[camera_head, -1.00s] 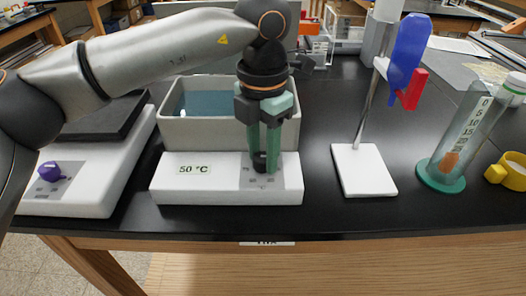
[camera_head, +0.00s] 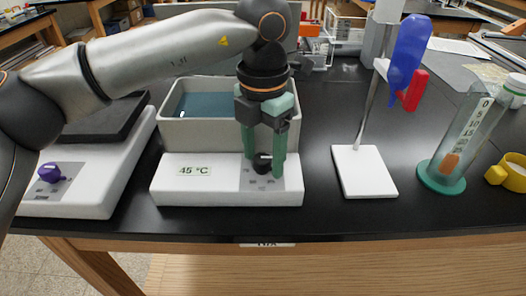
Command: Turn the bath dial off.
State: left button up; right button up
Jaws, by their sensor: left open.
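The water bath (camera_head: 168,126) is a grey tub with bluish water, on a white base. A label (camera_head: 194,170) on its front reads 45 °C. The black bath dial (camera_head: 262,163) sits on the grey panel at the right of the base. My left gripper (camera_head: 263,170) points down at the dial with its green fingers apart, one on each side of it. I cannot tell whether the fingers touch the dial. The fingers partly hide the panel. My right gripper is not in view.
A white device with a purple knob (camera_head: 50,172) and a black top plate (camera_head: 105,118) stands left of the bath. A stand with a white base (camera_head: 364,171) and blue and red clamps, a graduated cylinder (camera_head: 462,140) and a yellow item (camera_head: 497,174) stand right.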

aim_at(263, 157)
pick_arm(q)
jog(key=shift+r, duration=0.1)
notch_tip(263, 157, up, 12)
jog(key=p, duration=0.2)
jog(key=shift+r, duration=0.15)
jog(key=shift+s, duration=0.1)
dwell(0.3)
